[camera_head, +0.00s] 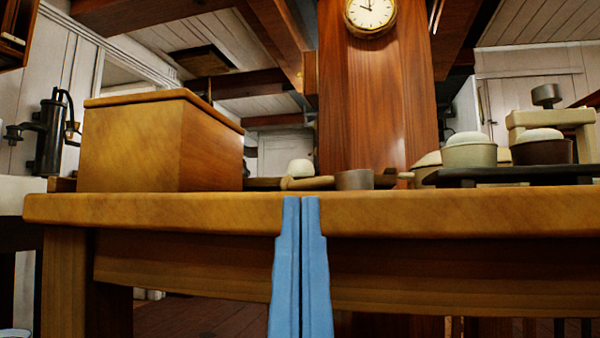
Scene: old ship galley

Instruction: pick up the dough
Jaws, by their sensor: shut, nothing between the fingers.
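My gripper (303,205) is at the bottom centre, in front of the wooden table's front edge. Its two blue fingers point up and are shut with nothing between them, the tips near the height of the tabletop. Several pale rounded mounds could be dough. One small pale mound (299,168) shows far back on the table, beyond my fingertips, its base hidden. Another mound (466,137) sits in a pale bowl (468,155) at the right. A third mound (539,134) tops a dark brown bowl (541,152). I cannot tell which is meant.
The table (160,210) spans the view. A large wooden box (130,145) stands on its left. A rolling pin (307,183) and grey cup (354,180) lie near the centre. A dark tray (520,176) carries the bowls. A wooden column (375,110) rises behind.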

